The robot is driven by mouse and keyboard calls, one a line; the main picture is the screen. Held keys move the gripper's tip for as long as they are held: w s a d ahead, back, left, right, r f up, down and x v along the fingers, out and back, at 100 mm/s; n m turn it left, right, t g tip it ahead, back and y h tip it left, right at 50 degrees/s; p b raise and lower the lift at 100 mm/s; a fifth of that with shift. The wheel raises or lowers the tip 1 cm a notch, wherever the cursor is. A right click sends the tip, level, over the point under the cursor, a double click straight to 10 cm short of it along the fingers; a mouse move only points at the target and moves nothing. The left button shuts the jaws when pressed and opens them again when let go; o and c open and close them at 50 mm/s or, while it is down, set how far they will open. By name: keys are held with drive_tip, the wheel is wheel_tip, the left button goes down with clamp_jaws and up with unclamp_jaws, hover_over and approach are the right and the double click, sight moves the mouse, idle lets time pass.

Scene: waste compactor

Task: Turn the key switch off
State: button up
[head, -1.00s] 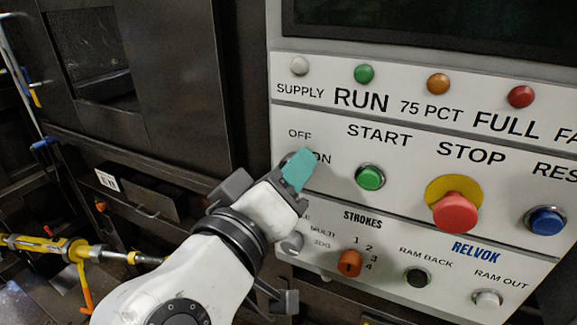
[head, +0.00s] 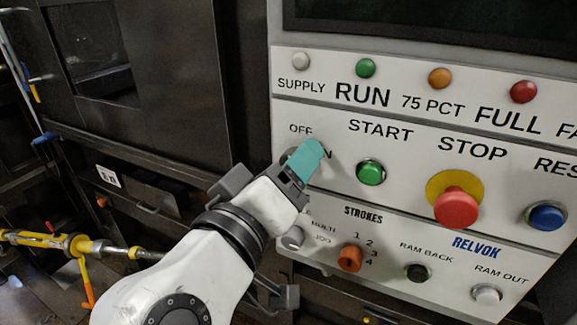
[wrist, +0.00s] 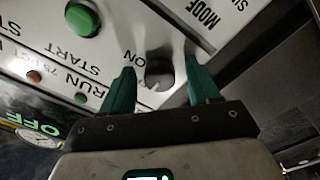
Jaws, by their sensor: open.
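The key switch (wrist: 160,72) shows in the wrist view as a dark round piece on the pale panel, between my two teal fingers. The ON label lies beside it. My gripper (wrist: 159,66) is open, with one finger on each side of the switch; I cannot tell whether either finger touches it. In the head view my gripper (head: 312,150) is at the panel, over the area right below the OFF label, and its fingers hide most of the switch and part of the ON label. The key's exact angle is not clear.
The green START button (head: 371,172) is just right of my gripper. The red STOP button (head: 456,207) sticks out further right. A STROKES selector (head: 350,258) and a grey mode knob (head: 293,238) are below. Dark machine walls stand to the left.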

drive_tip(key=b+v, duration=0.3)
drive_tip(key=v, duration=0.7)
drive_tip(key=shift+s, duration=0.35)
drive_tip(key=shift+a, duration=0.1)
